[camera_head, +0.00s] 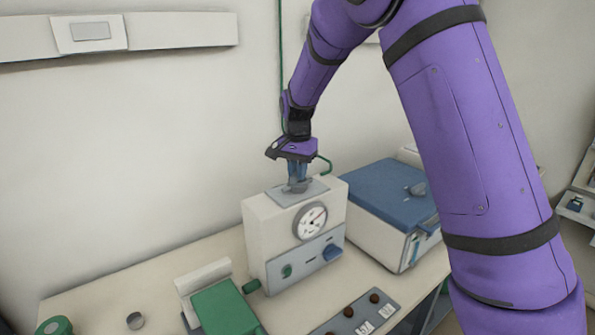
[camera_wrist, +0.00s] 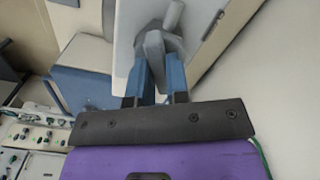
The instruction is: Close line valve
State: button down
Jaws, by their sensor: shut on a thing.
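A cream box (camera_head: 265,240) with a round dial gauge (camera_head: 310,221) stands on the bench. A grey valve handle (camera_head: 298,186) sits on a grey plate on top of the box. My gripper (camera_head: 298,174) points down from above and is shut on this handle. In the wrist view, the blue fingers of my gripper (camera_wrist: 158,66) are on either side of the grey handle (camera_wrist: 154,44). Part of the handle is hidden between the fingers. The green line (camera_head: 281,60) runs down the wall behind my arm.
A blue-lidded box (camera_head: 385,195) stands close at the right. The box front has a blue knob (camera_head: 332,252). The bench's left part is mostly clear.

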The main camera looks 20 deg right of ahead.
jog(key=n, duration=0.6)
jog(key=shift+n, duration=0.3)
jog(key=n, duration=0.5)
jog(key=shift+n, duration=0.4)
jog(key=c, duration=1.1)
grip_release()
notch_tip(320, 180, up, 11)
